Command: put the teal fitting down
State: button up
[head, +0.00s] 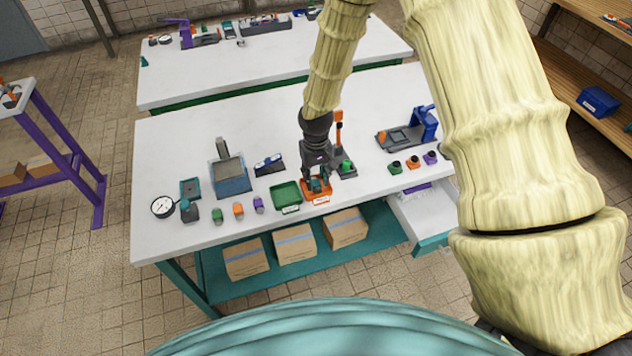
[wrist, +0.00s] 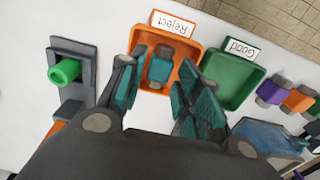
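The teal fitting (wrist: 160,68) lies in the orange tray labelled Reject (wrist: 186,47) in the wrist view, near the middle of its floor. My gripper (wrist: 162,62) is over this tray with its two fingers spread, one on each side of the fitting. I see a gap between the fitting and each finger. In the head view my gripper (head: 318,182) points down at the orange tray (head: 328,194) at the table's front edge, and hides part of it and most of the fitting.
A green tray labelled Good (wrist: 230,85) stands right beside the orange one and looks empty. A grey fixture with a green part (wrist: 66,72) stands on the other side. Green, orange and purple fittings (head: 238,209) stand left along the front edge. An open drawer (head: 425,215) juts out at right.

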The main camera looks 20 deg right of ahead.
aim_at(316, 182)
notch_tip(316, 182, up, 10)
jog(key=b, duration=0.2)
jog(key=shift+f+b, duration=0.15)
jog(key=shift+b, duration=0.2)
jog(key=shift+f, duration=0.1)
